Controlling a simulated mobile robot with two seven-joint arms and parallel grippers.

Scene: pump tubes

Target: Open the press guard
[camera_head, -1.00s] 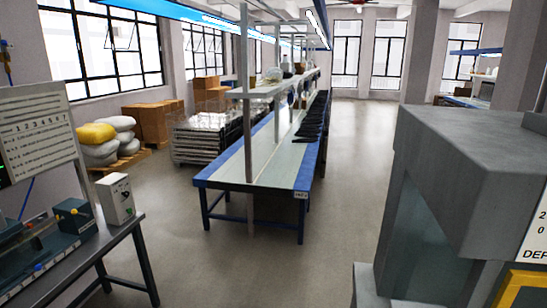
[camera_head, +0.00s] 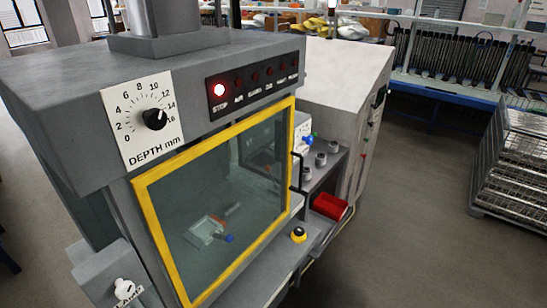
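The press (camera_head: 60,80) is a large grey machine filling the left of the head view. Its guard (camera_head: 215,195) is a clear panel in a yellow frame, and it is down over the front opening. A dark handle (camera_head: 296,170) shows at the right edge of the frame. Behind the panel a pale fixture (camera_head: 205,230) with a blue knob (camera_head: 229,239) is visible. Neither of my grippers shows in this view.
A yellow and black button (camera_head: 298,234) sits on the ledge by the guard. A red bin (camera_head: 329,206) and a grey cabinet (camera_head: 345,70) stand to the right. A metal rack (camera_head: 510,165) is at the far right. Open floor (camera_head: 420,220) lies between.

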